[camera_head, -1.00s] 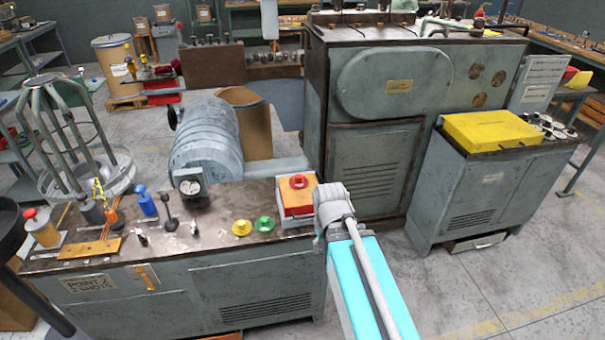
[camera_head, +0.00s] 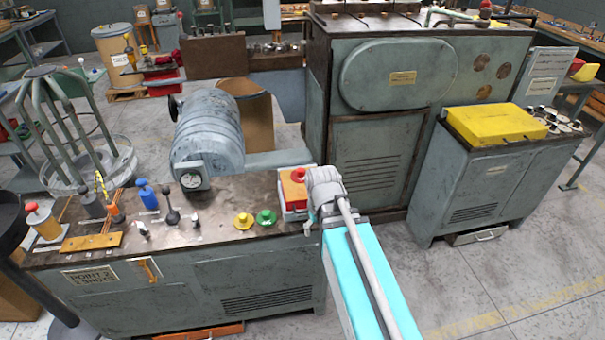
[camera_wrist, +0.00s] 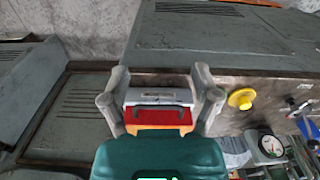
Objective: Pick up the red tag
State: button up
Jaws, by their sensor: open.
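My gripper (camera_wrist: 160,73) is open and empty in the wrist view, its two grey fingers on either side of a small box. The box shows a red part (camera_wrist: 158,116) with a dark handle-like strip, a pale labelled face (camera_wrist: 158,96) and an orange edge. I cannot make out a separate red tag with certainty; the red part between the fingers is the nearest red thing. Contact with the fingers cannot be told.
The bench top (camera_head: 215,205) carries a yellow knob (camera_head: 243,221), a green knob (camera_head: 266,218), a gauge (camera_head: 190,180) and several levers to the left. A large grey machine (camera_head: 385,130) stands behind. A cabinet with a yellow cover (camera_head: 495,124) is at right.

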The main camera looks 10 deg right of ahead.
aim_at(301, 169)
jog(key=w+r+n+p, duration=0.4)
jog(key=w, duration=0.5)
jog(key=w+r+n+p, duration=0.4)
jog(key=w+n, duration=0.1)
jog(key=w, duration=0.4)
jog(key=w+r+n+p, duration=0.4)
jog(key=w+r+n, duration=0.1)
jog(key=w, duration=0.4)
jog(key=shift+a+f, duration=0.1)
jog(key=shift+f, duration=0.1)
notch_tip(301, 169, down, 8)
jog(key=b, duration=0.8)
jog(key=shift+f, duration=0.15)
jog(key=shift+w+f+b, duration=0.15)
jog(key=shift+f+b, duration=2.45)
jog(key=shift+b, duration=0.1)
grip_shut()
